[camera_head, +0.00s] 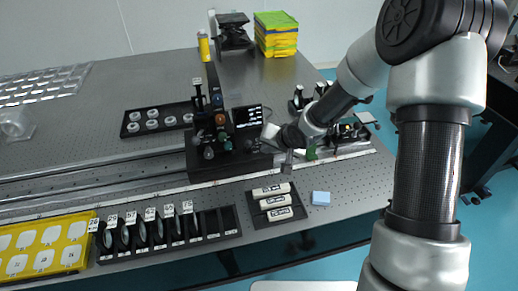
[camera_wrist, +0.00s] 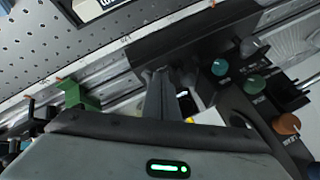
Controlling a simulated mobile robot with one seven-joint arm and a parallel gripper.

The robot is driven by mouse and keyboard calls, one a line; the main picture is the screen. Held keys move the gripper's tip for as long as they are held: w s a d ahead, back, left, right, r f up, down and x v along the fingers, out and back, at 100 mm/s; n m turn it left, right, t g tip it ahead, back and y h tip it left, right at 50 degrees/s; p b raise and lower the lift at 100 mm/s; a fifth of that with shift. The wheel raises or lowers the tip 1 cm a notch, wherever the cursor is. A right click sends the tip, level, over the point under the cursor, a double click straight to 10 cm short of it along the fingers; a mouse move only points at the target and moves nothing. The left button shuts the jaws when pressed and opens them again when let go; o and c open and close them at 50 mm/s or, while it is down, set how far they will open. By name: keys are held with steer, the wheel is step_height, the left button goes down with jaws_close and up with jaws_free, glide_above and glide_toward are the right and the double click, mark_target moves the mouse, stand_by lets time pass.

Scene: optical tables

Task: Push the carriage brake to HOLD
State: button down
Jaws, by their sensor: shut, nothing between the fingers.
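The carriage (camera_head: 200,163) is a dark block with several knobs on the long rail, near the middle of the head view. In the wrist view its dark body (camera_wrist: 250,115) fills the right side, with teal, green and brown knobs. My gripper (camera_head: 287,166) is at the right end of the carriage, low over the rail. Its fingers (camera_wrist: 160,80) are together and empty in the wrist view, close to the carriage's dark plate. I cannot make out the brake or its HOLD marking for certain; my gripper and arm hide part of that area.
A green bracket (camera_wrist: 78,93) stands on the rail beside my gripper. A small screen (camera_head: 247,116) stands behind the carriage.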

mark_target(248, 145)
steer(key=shift+w+a+r, duration=0.2)
steer(key=shift+a, duration=0.5)
steer(key=shift+w+a+r, duration=0.15)
steer(key=shift+w+a, duration=0.05)
steer(key=shift+a, duration=0.45)
